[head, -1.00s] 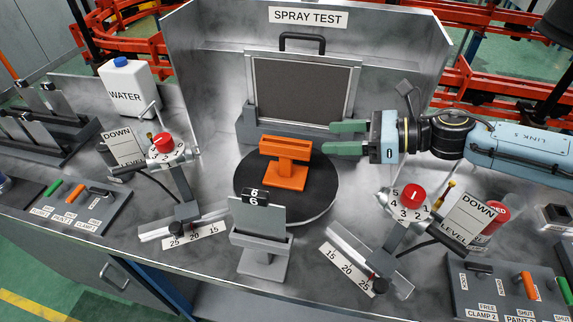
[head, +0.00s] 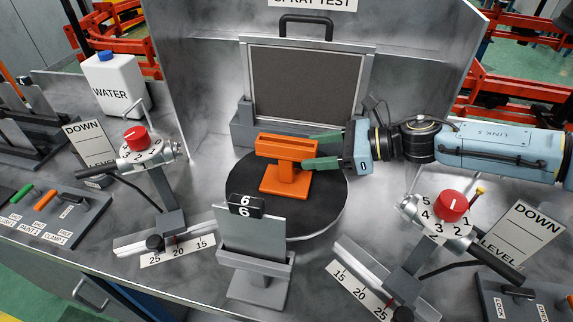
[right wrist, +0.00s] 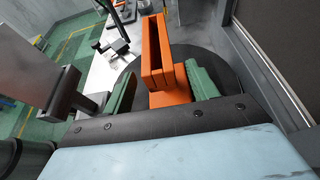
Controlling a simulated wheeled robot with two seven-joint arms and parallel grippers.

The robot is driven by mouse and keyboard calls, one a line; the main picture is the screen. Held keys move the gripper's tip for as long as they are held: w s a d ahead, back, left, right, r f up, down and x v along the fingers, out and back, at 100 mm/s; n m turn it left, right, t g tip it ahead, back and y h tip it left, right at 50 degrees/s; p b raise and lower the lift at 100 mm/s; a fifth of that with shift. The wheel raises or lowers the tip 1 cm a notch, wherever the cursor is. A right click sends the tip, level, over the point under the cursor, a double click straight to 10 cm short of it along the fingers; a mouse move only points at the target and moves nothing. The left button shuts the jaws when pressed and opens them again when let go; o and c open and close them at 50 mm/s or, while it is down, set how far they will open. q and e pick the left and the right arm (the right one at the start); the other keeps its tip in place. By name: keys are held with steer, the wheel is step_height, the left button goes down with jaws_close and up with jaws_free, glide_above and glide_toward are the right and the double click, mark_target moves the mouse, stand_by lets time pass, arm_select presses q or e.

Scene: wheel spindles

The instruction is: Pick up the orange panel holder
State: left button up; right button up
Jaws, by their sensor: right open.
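The orange panel holder (head: 287,165) stands upright on the round black turntable (head: 330,205), with its long slot on top empty. My right gripper (head: 318,150) is at the holder's right end, its green fingers pointing left. In the right wrist view the orange holder (right wrist: 157,55) shows between the two green fingers of the right gripper (right wrist: 160,88). The jaws are open, with a clear gap on the left finger's side; the right finger is close to the holder, and contact cannot be told. My left gripper is out of view.
A grey panel in a stand marked 6 (head: 250,235) stands in front of the turntable. Red-knobbed spray fixtures stand at left (head: 136,136) and right (head: 453,204). A framed dark screen (head: 305,85) is behind. A white water jug (head: 117,85) stands back left.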

mark_target(294, 152)
steer(key=x, duration=0.5)
steer(key=shift+a+r, duration=0.15)
steer(key=shift+a, duration=0.15)
steer(key=shift+w, duration=0.1)
steer(key=c, duration=1.3)
